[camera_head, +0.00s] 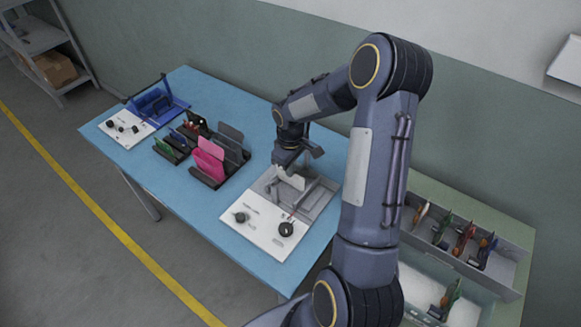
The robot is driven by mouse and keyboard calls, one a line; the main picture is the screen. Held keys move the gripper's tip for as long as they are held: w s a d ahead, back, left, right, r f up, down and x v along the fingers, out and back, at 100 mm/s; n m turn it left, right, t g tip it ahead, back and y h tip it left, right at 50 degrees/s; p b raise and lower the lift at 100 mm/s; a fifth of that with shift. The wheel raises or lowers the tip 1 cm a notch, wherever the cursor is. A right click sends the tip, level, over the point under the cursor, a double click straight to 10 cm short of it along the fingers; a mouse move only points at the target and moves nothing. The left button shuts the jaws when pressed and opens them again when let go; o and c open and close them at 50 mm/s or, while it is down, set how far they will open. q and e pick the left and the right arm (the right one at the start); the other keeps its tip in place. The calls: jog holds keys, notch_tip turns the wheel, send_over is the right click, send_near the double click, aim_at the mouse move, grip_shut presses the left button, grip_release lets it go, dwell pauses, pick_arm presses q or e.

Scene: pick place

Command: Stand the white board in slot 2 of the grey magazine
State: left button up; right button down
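The grey magazine (322,200) is a shallow grey tray with dividers near the right end of the blue table. A white panel with round black parts (262,222) lies along its front. My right gripper (291,165) points down over the magazine from the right arm. It appears shut on the upper edge of the white board (292,178), which stands roughly upright and slightly tilted at the magazine. The board's lower edge and the slot numbers are too small or hidden to tell, so I cannot tell which slot it is over. My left gripper is not in view.
On the blue table (190,205), a black rack holds pink boards (209,160). Smaller racks with green and dark boards (172,150) stand beside it, and a blue tray (160,102) is at the far left. A grey bin (510,270) with several coloured items stands at right.

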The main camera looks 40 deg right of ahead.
jog(key=shift+f+b, duration=0.75)
jog(key=shift+f, duration=0.15)
dwell(0.3)
jog(key=c, duration=1.6)
grip_release()
jog(key=shift+c, duration=1)
jog(key=shift+r, duration=0.15)
jog(key=shift+r+p, duration=2.8)
jog(key=shift+r, duration=1.1)
